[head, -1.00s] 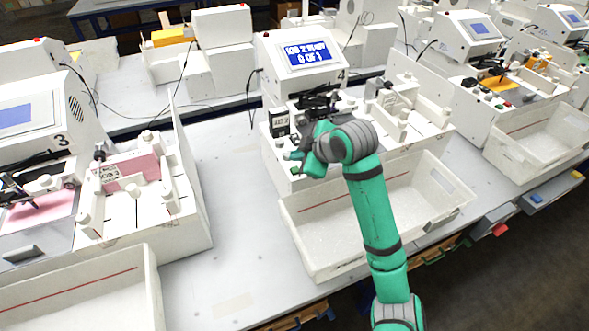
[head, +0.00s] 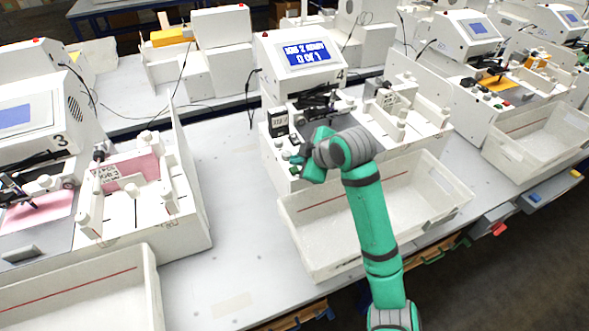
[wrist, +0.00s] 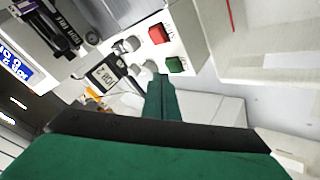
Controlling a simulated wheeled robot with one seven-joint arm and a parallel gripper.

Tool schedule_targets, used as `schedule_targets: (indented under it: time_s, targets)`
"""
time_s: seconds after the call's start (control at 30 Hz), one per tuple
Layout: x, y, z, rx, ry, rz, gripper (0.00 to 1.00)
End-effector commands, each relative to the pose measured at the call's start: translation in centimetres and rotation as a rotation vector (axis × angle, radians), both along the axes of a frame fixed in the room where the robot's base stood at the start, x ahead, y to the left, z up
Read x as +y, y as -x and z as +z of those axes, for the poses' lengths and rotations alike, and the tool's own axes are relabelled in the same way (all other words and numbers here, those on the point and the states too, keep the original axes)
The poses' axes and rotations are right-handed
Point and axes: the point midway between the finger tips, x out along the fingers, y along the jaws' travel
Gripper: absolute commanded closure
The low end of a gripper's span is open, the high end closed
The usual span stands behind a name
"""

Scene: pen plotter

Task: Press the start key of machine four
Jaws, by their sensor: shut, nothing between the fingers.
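Machine four (head: 297,88) stands mid-picture in the head view, with a 4 beside its lit blue screen (head: 307,53), which seems to read JOB 2 READY, 0 OF 1. Its key panel is at the front left, partly behind my gripper (head: 298,160). In the wrist view the panel has a red key (wrist: 158,34), a green key (wrist: 175,65), grey knobs (wrist: 127,45) and a small JOB 2 display (wrist: 105,75). My gripper (wrist: 161,80) is shut and empty. Its tip appears just beside the green key; I cannot tell whether it touches.
A white bin (head: 330,238) sits in front of machine four, under my arm. Machine three (head: 38,120) stands to the left with pink paper. Another machine (head: 468,45) stands to the right. The table between machines three and four is clear.

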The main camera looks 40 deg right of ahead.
Motion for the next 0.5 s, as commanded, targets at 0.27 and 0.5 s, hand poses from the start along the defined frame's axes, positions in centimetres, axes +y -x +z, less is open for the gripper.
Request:
schedule_targets:
  time_s: [0.27, 0.5]
  targets:
    - [-0.06, 0.03, 0.01, -0.001, 0.000, -0.001, 1.00]
    - [-0.29, 0.18, 0.01, -0.001, 0.000, -0.005, 1.00]
